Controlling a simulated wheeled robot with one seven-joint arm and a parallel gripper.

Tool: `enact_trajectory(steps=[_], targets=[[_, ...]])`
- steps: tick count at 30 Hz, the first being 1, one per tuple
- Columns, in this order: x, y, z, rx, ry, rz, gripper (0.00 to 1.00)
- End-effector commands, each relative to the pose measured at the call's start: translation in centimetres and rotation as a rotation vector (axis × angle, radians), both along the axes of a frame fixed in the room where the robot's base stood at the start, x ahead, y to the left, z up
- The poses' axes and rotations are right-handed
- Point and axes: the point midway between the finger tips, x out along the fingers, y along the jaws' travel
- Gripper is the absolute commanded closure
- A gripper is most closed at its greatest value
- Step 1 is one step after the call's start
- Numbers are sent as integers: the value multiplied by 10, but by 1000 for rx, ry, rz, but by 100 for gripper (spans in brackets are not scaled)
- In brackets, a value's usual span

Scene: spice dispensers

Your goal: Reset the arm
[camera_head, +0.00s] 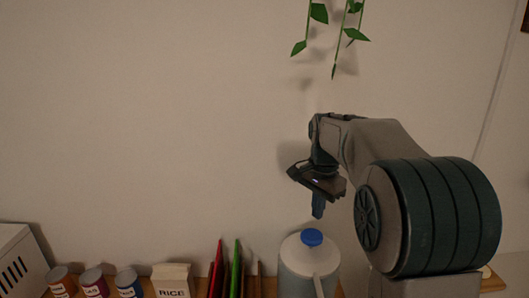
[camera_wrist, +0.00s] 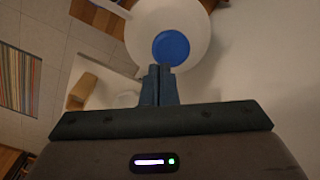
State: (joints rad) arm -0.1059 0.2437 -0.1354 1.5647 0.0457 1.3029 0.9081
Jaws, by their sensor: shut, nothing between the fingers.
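My gripper (camera_head: 317,212) is at the end of my raised, bent arm on the right side of the head view. Its fingers point down, above the blue cap of a white jug. In the wrist view my gripper (camera_wrist: 160,72) has its two fingers together with nothing between them. The jug (camera_head: 308,262) stands below, with its blue cap (camera_head: 312,237) upward. In the wrist view the blue cap (camera_wrist: 171,48) shows just beyond the fingertips. I see a gap between the fingertips and the cap in the head view.
Several cans (camera_head: 94,284), a rice box (camera_head: 172,279) and red and green upright items (camera_head: 237,270) stand left of the jug. A white vented appliance (camera_head: 16,262) is at far left. A plant (camera_head: 340,30) hangs above. The wall space left of my arm is clear.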

Motion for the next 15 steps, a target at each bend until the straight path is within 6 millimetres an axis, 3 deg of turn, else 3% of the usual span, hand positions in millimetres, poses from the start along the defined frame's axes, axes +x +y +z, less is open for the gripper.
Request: enact_trajectory(steps=[8,15], targets=[[-88,-2,-12,-8,-107,304,100],[-163,0,-41,-59,-196,577,100]])
